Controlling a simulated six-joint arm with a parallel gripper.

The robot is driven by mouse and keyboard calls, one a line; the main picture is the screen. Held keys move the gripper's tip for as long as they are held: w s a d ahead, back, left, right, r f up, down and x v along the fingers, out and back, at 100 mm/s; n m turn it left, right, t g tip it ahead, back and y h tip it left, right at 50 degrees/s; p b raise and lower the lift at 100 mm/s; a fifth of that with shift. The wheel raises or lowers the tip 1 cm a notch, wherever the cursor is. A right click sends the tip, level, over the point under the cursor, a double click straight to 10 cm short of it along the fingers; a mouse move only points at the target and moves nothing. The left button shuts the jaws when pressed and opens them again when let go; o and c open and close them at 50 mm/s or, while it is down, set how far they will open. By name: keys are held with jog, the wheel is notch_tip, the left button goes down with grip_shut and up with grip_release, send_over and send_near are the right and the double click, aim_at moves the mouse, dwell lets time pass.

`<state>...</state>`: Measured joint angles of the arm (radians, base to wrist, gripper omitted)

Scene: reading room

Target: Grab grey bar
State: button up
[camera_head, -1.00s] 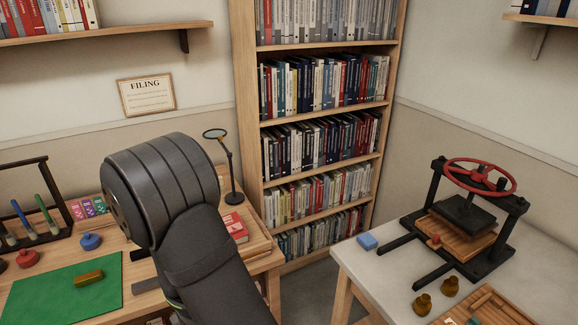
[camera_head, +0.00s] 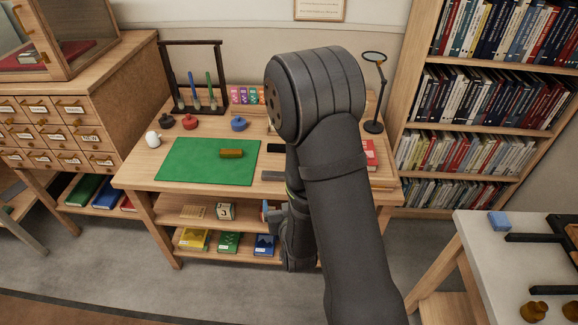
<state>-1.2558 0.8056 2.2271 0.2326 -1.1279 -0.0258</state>
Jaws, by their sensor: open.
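A flat grey bar (camera_head: 272,175) lies near the front edge of the wooden desk (camera_head: 140,178), just right of the green mat (camera_head: 205,165). My dark arm stands in front of the desk's right side. Its lower wrist part hangs by the desk's front edge.
A brass-coloured block (camera_head: 231,153) lies on the mat. A magnifier (camera_head: 374,95) stands right. A pale table (camera_head: 490,260) is at lower right.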

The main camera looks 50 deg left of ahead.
jog(key=s+a+f+m+t, duration=0.1)
jog(key=a+f+m+t, duration=0.1)
jog(key=a+f+t, duration=0.4)
jog(key=g, duration=0.2)
send_near(274, 172)
jog(key=shift+m+h, duration=0.4)
jog(key=x, duration=0.6)
jog(key=shift+s+a+r, duration=0.2)
jog(key=shift+a, duration=0.1)
jog(key=x, duration=0.5)
jog(key=shift+w+d+f, duration=0.1)
jog(key=shift+w+f, duration=0.05)
jog(key=c, duration=1.1)
jog(key=shift+o, duration=0.2)
